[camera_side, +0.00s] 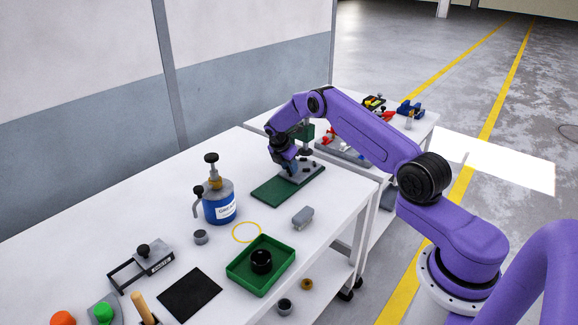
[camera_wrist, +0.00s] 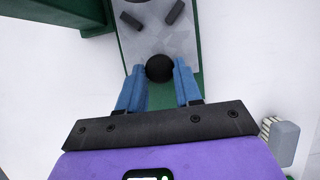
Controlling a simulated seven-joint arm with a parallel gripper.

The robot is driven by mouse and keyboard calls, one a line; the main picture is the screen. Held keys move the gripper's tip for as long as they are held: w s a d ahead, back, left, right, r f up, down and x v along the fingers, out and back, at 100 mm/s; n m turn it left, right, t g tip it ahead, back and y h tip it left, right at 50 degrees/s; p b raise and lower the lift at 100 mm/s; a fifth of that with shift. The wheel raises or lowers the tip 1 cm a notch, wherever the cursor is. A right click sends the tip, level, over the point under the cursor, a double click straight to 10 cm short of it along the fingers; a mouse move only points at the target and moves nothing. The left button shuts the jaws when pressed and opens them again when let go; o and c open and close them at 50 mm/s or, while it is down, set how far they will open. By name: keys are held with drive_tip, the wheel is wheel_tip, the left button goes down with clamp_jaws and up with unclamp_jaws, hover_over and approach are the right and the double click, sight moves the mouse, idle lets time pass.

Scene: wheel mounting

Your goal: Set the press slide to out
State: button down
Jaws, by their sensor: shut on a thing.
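The press stands toward the far end of the white table, with a green base (camera_side: 270,192), a green upright (camera_side: 306,131) and a grey slide plate (camera_side: 312,172). In the wrist view the slide plate (camera_wrist: 155,38) carries two dark pegs and a round black knob (camera_wrist: 159,68) at its near end. My gripper (camera_side: 289,170) is down at the slide. In the wrist view its blue fingers (camera_wrist: 159,76) stand either side of the knob and are shut on it. The finger contact is partly hidden by the knob. The green base (camera_wrist: 160,97) shows below the knob.
A grey block (camera_side: 303,217) lies right of the press, and a green tray (camera_side: 261,265) with a black ring part stands nearer. A blue gas canister (camera_side: 219,203) stands to the left. White table is clear around the press base.

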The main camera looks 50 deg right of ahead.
drive_tip(key=a, duration=1.4)
drive_tip(key=shift+a, duration=0.35)
drive_tip(key=c, duration=0.8)
unclamp_jaws()
drive_tip(key=shift+o, duration=0.2)
drive_tip(key=shift+d, duration=0.1)
drive_tip(key=shift+r, duration=0.15)
drive_tip(key=v, duration=1.7)
drive_tip(key=shift+r, duration=0.1)
